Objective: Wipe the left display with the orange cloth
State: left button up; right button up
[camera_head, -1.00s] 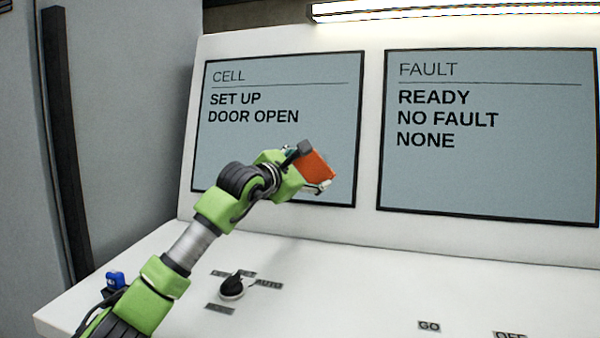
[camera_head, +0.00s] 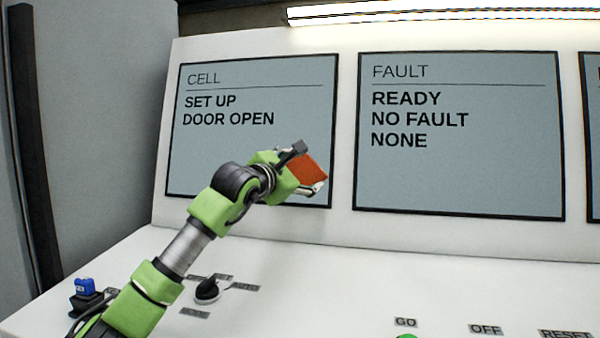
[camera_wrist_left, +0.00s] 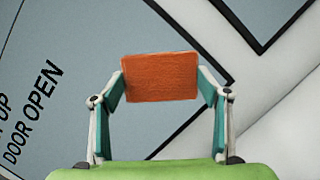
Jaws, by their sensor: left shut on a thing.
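The left display (camera_head: 230,105) reads CELL, SET UP, DOOR OPEN on the sloped white panel. My left gripper (camera_head: 308,168) is shut on the orange cloth (camera_head: 312,165), in front of the display's lower right corner. In the left wrist view the orange cloth (camera_wrist_left: 160,77) is a flat block between the two fingers, with the left display (camera_wrist_left: 75,60) behind it. I cannot tell whether the cloth touches the glass. My right gripper is not in view.
A second display (camera_head: 455,170) reading FAULT stands to the right, with another at the right edge. The white desk (camera_head: 300,290) below carries a black rotary knob (camera_head: 207,290), a blue-topped item (camera_head: 85,285) and labels such as GO (camera_head: 405,322).

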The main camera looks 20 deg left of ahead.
pick_arm(q)
jog(key=a+p, duration=0.3)
jog(key=a, duration=1.2)
jog(key=shift+s, duration=0.4)
dwell(0.4)
jog(key=shift+f, duration=0.1)
jog(key=s+b, duration=0.1)
jog(key=s, duration=0.1)
jog(key=s+r+b, duration=0.1)
jog(key=s+b, duration=0.1)
jog(key=s, duration=0.1)
jog(key=shift+s+d+r, duration=0.15)
jog(key=shift+s+r, duration=0.15)
jog(key=shift+s, duration=0.05)
jog(key=shift+s, duration=0.1)
